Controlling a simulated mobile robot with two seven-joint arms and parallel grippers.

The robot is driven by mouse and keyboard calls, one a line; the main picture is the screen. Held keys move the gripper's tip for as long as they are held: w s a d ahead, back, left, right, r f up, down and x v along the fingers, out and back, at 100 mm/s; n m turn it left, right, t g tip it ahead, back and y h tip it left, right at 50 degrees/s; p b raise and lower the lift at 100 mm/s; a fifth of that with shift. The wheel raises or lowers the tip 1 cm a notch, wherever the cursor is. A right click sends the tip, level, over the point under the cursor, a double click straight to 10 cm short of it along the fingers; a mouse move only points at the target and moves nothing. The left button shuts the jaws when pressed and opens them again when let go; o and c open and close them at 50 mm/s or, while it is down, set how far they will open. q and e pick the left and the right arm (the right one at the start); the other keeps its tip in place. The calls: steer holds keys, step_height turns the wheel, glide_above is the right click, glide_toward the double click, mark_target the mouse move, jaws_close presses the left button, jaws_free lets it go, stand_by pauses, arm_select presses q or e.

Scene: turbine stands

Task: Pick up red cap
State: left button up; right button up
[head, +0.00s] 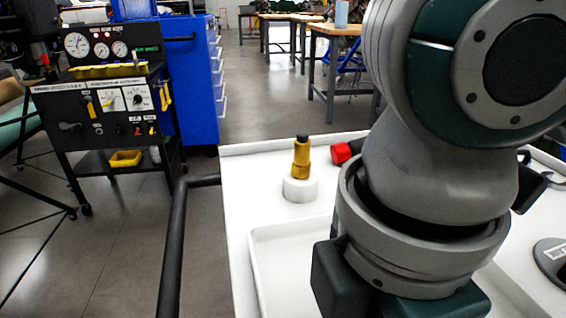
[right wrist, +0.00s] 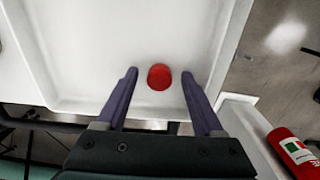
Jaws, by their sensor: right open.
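In the right wrist view a round red cap (right wrist: 159,77) lies on a white rimmed surface. My right gripper (right wrist: 160,74) is open, with its two fingers apart and the cap between their tips in the picture. I cannot tell how far above the cap the fingers are. In the head view a red piece (head: 342,153) with a dark part lies on the white table, partly behind my right arm; I cannot tell if it is the same cap. My right gripper's fingers are hidden there. My left gripper is not in view.
A brass fitting with a black top (head: 302,158) stands upright on a white round base (head: 300,189) on the white table (head: 240,172). A gauge panel cart (head: 105,105) and blue drawer cabinet (head: 190,80) stand beyond. A red extinguisher (right wrist: 289,150) shows in the wrist view.

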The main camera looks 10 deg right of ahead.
steer(key=shift+f, duration=0.15)
steer(key=shift+c, duration=0.2)
jaws_close()
stand_by(1.1)
